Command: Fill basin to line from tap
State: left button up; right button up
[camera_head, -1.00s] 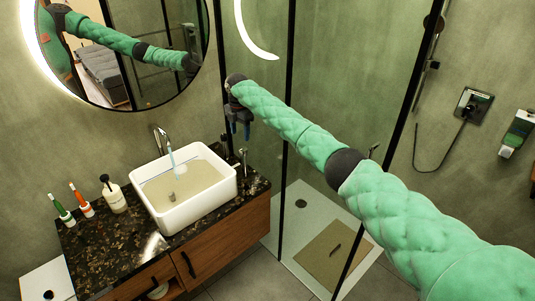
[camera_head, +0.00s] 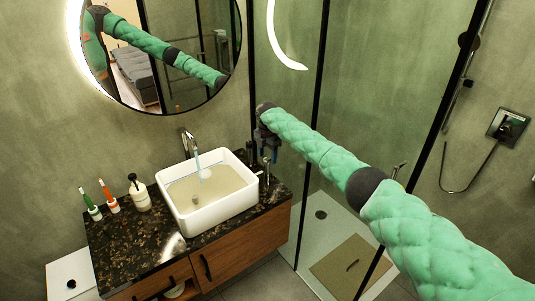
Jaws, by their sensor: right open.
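The white basin (camera_head: 238,207) stands on the dark counter with cloudy, beige-looking water (camera_head: 222,184) in it. A slim upright metal fitting (camera_head: 267,176), perhaps the tap's control, stands right of the basin. My right gripper (camera_head: 267,154) points down, open, just above this fitting; whether they touch I cannot tell. My left gripper is not in view.
Two toothbrushes in holders (camera_head: 112,205) and a soap dispenser (camera_head: 141,194) stand left of the basin on the counter (camera_head: 135,250). A round mirror (camera_head: 190,60) hangs above. A glass shower screen with black posts (camera_head: 313,130) is close to my right arm.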

jog(key=shift+f, duration=0.15)
jog(key=c, duration=1)
